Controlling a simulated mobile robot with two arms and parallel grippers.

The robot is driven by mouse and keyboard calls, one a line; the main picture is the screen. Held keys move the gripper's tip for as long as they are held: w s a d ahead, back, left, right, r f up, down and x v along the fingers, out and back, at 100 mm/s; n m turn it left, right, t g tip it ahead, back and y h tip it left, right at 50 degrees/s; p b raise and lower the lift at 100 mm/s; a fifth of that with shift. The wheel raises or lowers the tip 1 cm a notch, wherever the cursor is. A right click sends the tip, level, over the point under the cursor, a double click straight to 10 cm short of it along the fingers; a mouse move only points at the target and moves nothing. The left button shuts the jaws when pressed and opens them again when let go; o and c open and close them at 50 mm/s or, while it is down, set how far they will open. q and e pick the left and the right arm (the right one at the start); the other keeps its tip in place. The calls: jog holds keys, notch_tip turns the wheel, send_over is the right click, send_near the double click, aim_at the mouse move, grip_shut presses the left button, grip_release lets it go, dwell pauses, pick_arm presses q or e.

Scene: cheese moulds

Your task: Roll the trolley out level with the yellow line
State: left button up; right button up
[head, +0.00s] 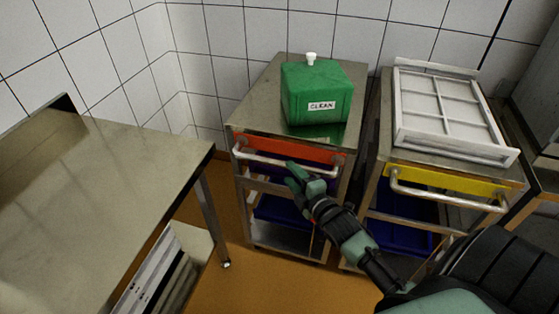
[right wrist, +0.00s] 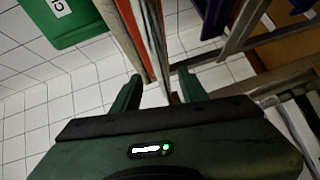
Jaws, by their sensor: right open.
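Two metal trolleys stand side by side against the tiled wall. The left trolley (head: 262,110) has an orange-red front panel (head: 280,148) and a bar handle (head: 262,160). The right trolley (head: 440,167) has a yellow front panel (head: 440,179) and a bar handle (head: 445,199). My right gripper (head: 297,172) is open at the right part of the left trolley's handle. In the right wrist view, the orange-red panel and a metal bar run up between the open fingers (right wrist: 158,90); I cannot tell whether they touch. No yellow line shows on the floor. My left gripper is out of view.
A green container (head: 317,92) labelled CLEAN stands on the left trolley. A white frame (head: 440,105) lies on the right trolley. Blue trays (head: 400,236) sit on the lower shelves. A steel table (head: 80,200) stands left; orange floor (head: 245,285) is open in front.

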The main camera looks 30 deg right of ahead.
aim_at(282, 165)
jog(key=w, duration=0.4)
jog(key=w+f, duration=0.1)
jog(key=w, duration=0.1)
jog(key=shift+w+d, duration=0.1)
jog(key=shift+d, duration=0.1)
jog(key=shift+c, duration=0.3)
grip_shut()
jog(key=shift+f, duration=0.1)
dwell(0.8)
